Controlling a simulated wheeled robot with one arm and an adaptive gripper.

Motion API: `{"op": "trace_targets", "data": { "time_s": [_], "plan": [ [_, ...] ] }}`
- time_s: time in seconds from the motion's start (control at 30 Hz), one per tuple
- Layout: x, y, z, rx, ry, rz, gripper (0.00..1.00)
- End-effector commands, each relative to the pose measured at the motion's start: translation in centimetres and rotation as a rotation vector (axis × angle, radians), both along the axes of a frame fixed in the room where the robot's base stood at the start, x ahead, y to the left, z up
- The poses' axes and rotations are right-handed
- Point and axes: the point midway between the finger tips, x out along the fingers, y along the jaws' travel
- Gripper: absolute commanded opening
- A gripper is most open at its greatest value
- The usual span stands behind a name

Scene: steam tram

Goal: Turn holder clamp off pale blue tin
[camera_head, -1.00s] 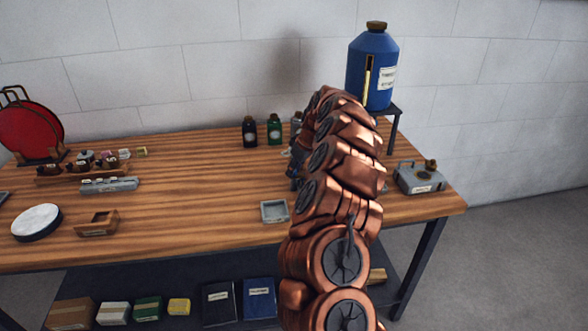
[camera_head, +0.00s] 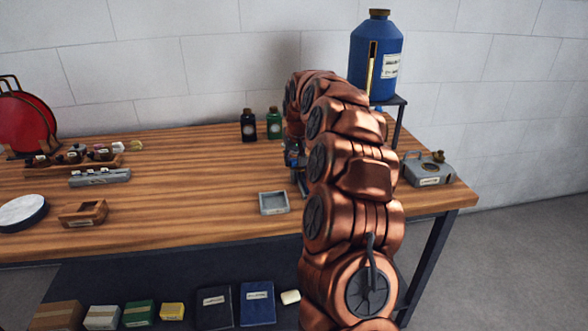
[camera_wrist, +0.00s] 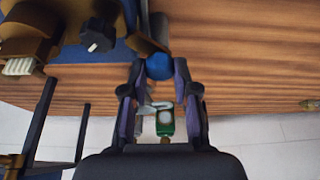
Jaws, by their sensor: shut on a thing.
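My gripper (camera_wrist: 160,72) is shut on a round blue knob (camera_wrist: 159,65), which sits between its fingertips in the wrist view. A brown angled piece (camera_wrist: 148,46) lies just beyond the knob and a blue part with a black star-shaped knob (camera_wrist: 97,36) is to its left; these look like parts of the holder clamp, but I cannot be sure. In the head view my gripper (camera_head: 297,165) is small and mostly hidden behind my copper arm, over the table's right half. I cannot clearly make out the pale blue tin in either view.
A dark bottle (camera_head: 248,125) and a green bottle (camera_head: 274,123) stand at the wooden table's back. A small grey tray (camera_head: 274,202) lies in front of my gripper. A grey can (camera_head: 428,170) and a large blue canister (camera_head: 376,60) on a stand are at the right.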

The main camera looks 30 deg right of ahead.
Motion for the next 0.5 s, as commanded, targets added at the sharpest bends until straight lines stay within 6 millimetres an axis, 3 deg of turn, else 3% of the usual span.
{"op": "trace_targets", "data": {
  "time_s": [0.03, 0.5],
  "plan": [
    [0.04, -0.03, -0.69, -0.004, -0.001, -0.041, 0.0],
    [0.29, 0.2, -0.49, -0.003, -0.004, -0.488, 0.0]
  ]
}}
